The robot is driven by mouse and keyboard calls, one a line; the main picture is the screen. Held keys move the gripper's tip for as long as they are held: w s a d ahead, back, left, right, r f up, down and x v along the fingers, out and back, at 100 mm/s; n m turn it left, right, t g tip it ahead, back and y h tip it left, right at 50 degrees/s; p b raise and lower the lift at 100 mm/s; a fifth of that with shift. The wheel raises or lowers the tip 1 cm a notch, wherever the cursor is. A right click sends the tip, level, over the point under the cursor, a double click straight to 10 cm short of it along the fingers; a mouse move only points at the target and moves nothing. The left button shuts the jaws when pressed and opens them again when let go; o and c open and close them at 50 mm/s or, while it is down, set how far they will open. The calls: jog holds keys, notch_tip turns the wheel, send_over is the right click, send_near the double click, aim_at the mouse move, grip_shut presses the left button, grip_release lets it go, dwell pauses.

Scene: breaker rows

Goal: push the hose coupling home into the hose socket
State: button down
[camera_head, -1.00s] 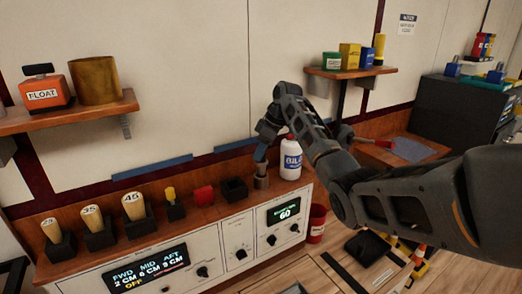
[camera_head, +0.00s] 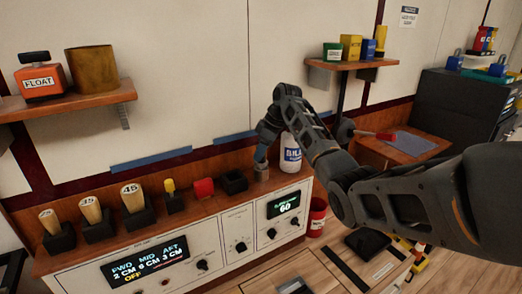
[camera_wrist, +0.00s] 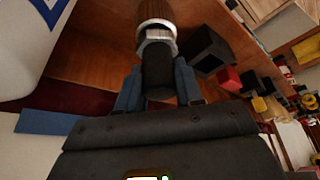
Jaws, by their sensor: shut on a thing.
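My gripper (camera_wrist: 157,88) is shut on the hose coupling (camera_wrist: 158,70), a dark cylinder with a silver collar, seen between its two blue-grey fingers in the wrist view. The collar is lined up with the silver-rimmed mouth of the brown hose socket (camera_wrist: 157,14). They look close together or touching, but I cannot tell how deep the coupling sits. In the head view my gripper (camera_head: 261,158) points down over the socket (camera_head: 261,172) on the console's wooden ledge. The coupling is mostly hidden there.
A white bottle (camera_head: 290,153) stands close to the right of the socket. A black open box (camera_head: 234,182) and a red block (camera_head: 204,188) stand to the left, with several handled pieces in black holders further along. The wall rises behind the ledge.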

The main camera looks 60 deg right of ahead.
jog(key=shift+f+b, duration=0.3)
jog(key=shift+f, duration=0.45)
jog(key=c, duration=0.6)
grip_release()
jog(key=shift+c, duration=0.2)
jog(key=v, duration=0.7)
jog(key=shift+s+r+b, duration=0.2)
jog(key=shift+r+b, duration=0.1)
jog(key=shift+b, duration=0.15)
